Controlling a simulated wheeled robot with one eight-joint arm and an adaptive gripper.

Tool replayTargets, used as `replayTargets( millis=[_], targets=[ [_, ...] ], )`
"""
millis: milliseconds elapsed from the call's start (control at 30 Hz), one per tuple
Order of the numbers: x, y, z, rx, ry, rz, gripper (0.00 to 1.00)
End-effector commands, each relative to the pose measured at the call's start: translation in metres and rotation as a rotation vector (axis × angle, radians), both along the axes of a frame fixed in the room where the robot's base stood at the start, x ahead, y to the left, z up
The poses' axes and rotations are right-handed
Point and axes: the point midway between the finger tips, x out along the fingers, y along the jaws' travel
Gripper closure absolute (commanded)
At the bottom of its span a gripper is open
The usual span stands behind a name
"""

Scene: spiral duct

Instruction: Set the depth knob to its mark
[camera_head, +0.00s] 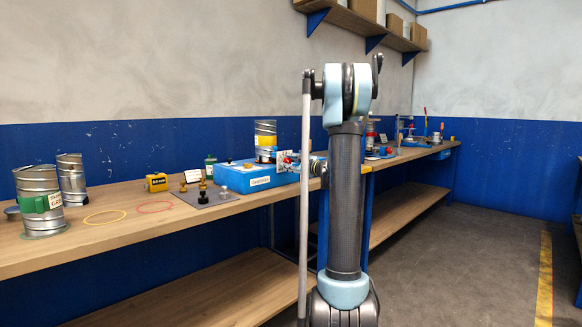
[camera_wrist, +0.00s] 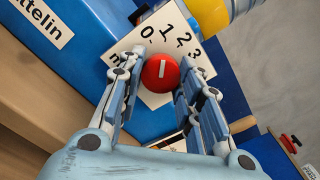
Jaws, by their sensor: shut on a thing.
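The depth knob is a round red knob (camera_wrist: 158,82) with a white pointer line, in front of a white scale plate (camera_wrist: 128,45) marked 0, 1, 2, 3 and mm. My gripper (camera_wrist: 164,64) is shut on the knob, one finger on each side. The line stands nearly upright in the wrist view, roughly towards the 1; its exact reading is unclear. No separate target mark can be made out. In the head view the knob sits at the right end of a blue machine (camera_head: 240,178), and my arm partly hides that area.
The floor to the right (camera_head: 480,265) is clear.

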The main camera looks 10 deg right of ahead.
Motion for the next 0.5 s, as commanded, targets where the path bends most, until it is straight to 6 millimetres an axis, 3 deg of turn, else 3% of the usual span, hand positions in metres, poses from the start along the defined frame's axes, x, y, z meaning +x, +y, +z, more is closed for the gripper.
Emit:
replayTargets(
  millis=[500],
  targets=[
    [-0.0001,-0.0018,-0.0014,0.099,0.075,-0.005,0.92]
  ],
)
